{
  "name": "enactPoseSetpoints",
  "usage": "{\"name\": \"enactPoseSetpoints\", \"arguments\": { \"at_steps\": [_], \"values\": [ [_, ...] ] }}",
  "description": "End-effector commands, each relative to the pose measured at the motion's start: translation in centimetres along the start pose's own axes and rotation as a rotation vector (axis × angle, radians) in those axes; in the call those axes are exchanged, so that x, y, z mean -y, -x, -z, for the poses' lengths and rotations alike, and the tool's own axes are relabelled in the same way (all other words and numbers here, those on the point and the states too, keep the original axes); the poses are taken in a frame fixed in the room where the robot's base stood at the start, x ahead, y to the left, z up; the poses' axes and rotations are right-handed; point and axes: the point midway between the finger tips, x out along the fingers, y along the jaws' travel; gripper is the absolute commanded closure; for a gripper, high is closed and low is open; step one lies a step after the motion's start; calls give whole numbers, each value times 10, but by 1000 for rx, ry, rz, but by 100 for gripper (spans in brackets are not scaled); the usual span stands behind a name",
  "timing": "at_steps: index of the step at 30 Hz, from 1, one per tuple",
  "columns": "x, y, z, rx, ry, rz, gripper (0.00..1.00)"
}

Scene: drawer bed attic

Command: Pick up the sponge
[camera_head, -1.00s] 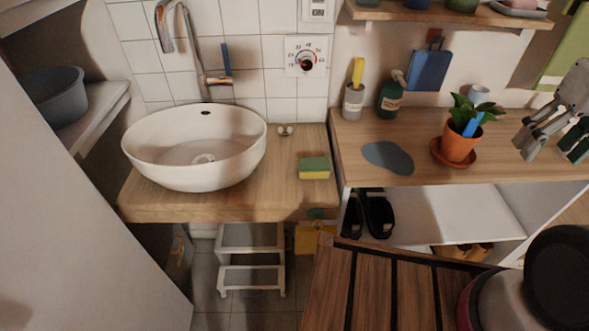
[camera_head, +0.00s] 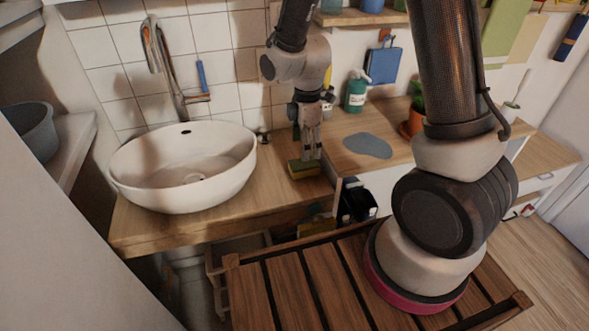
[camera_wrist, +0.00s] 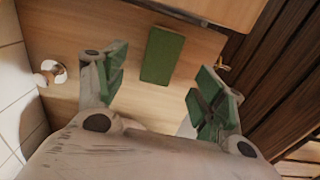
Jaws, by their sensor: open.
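The sponge (camera_head: 303,169), green on top with a yellow side, lies on the wooden counter (camera_head: 225,208) to the right of the white basin. My gripper (camera_head: 308,150) points down just above and behind the sponge. In the wrist view my gripper (camera_wrist: 160,92) is open, with its two green-padded fingers spread wide. The green top of the sponge (camera_wrist: 163,55) shows in the gap between the fingers and a little beyond their tips. Neither finger visibly touches it. My fingers hide a little of the sponge's far side in the head view.
The white basin (camera_head: 185,163) stands left of the sponge. A grey-blue mat (camera_head: 367,145) and a green bottle (camera_head: 355,92) are on the shelf to the right. A slatted wooden surface (camera_head: 300,285) lies in front. A small metal fitting (camera_wrist: 50,74) is by the tiled wall.

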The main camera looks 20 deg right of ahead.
Motion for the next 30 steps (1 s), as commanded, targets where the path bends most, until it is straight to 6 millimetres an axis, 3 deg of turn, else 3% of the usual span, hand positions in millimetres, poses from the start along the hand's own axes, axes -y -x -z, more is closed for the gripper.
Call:
{"name": "enactPoseSetpoints", "arguments": {
  "at_steps": [15, 25, 30],
  "values": [
    [2, -68, 5, 2, 12, 6, 30],
    [2, -76, 5, 1, 11, 2, 30],
    [2, -76, 5, 1, 11, 2, 61]
  ]
}}
